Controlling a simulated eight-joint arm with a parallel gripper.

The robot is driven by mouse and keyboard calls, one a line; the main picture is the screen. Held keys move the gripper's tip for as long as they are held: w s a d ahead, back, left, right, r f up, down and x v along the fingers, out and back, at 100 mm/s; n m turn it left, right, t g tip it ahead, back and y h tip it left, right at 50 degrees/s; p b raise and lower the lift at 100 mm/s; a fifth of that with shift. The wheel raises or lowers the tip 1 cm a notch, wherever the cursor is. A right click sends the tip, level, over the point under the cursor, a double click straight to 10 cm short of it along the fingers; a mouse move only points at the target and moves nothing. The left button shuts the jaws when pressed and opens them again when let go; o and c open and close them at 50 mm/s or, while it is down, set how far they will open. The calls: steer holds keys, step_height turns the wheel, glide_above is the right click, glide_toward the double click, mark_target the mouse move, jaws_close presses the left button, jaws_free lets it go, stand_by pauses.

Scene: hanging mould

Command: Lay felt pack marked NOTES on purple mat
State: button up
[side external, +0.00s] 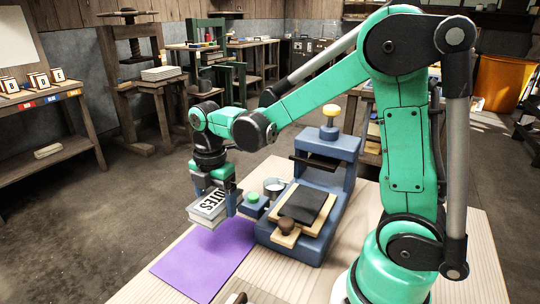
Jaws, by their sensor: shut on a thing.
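The pack marked NOTES (213,203) is a light grey block with dark lettering on its top. My gripper (213,194) is shut on it, with one finger at each side. The purple mat (206,262) lies flat on the pale wooden table, below the pack. The pack appears to be over the mat's far part, with its lower edge near the mat. I cannot tell whether it touches the mat.
A blue press (309,220) with a yellow knob and a dark plate stands right of the mat. A small blue block with a green button (255,200) and a round metal tin (274,187) sit beside it. The mat's near part is clear.

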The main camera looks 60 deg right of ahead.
mark_target(221, 238)
steer(key=shift+f, duration=3.6)
steer(key=shift+f, duration=0.15)
steer(key=o, duration=1.2)
steer(key=shift+o, duration=0.2)
